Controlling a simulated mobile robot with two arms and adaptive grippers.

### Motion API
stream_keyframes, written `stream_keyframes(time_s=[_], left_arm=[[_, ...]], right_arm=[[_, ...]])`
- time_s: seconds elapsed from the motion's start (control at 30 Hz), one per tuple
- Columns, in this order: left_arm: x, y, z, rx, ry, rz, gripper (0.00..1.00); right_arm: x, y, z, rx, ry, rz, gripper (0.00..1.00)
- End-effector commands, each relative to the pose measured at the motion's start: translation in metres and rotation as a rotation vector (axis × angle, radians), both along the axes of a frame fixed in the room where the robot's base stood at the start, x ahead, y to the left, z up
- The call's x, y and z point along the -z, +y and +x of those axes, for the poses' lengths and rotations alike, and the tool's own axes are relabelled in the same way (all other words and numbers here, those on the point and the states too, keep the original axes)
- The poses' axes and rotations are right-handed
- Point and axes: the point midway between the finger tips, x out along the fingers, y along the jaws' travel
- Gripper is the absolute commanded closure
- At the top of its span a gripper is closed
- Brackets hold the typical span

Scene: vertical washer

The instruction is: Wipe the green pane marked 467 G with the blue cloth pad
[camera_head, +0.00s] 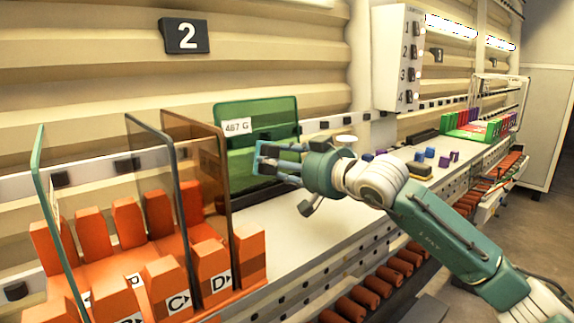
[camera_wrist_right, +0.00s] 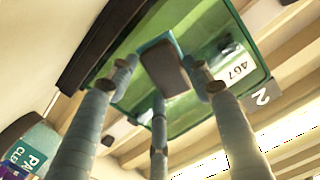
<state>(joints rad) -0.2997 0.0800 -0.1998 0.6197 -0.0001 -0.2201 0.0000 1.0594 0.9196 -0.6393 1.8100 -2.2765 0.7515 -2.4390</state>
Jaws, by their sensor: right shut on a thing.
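The green pane (camera_head: 237,172) stands upright against the back wall in the head view, with a white 467 G label at its upper left. It fills the upper middle of the right wrist view (camera_wrist_right: 202,35), its label appearing turned over. My right gripper (camera_head: 268,160) is in front of the pane's middle, shut on the blue cloth pad (camera_wrist_right: 165,68). The pad shows a teal edge and a darker face between the fingers, its side facing the pane hidden. I cannot tell whether the pad touches the pane. My left gripper is not in view.
Orange lettered holders (camera_head: 165,285) with several upright panes (camera_head: 213,180) stand at the left front. Small blue and purple blocks (camera_head: 430,153) lie on the white bench at the right, beyond my arm. A numbered switch panel (camera_head: 398,60) hangs on the wall.

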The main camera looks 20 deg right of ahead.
Motion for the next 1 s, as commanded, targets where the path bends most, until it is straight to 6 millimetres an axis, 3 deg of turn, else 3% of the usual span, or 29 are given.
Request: stream_keyframes(time_s=[0.5, 1.0], left_arm=[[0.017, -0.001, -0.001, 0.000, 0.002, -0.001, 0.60], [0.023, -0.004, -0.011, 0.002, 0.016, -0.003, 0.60]], right_arm=[[0.000, 0.032, -0.013, -0.002, -0.002, 0.000, 0.71], [0.000, 0.030, -0.020, 0.002, -0.002, -0.001, 0.71]])
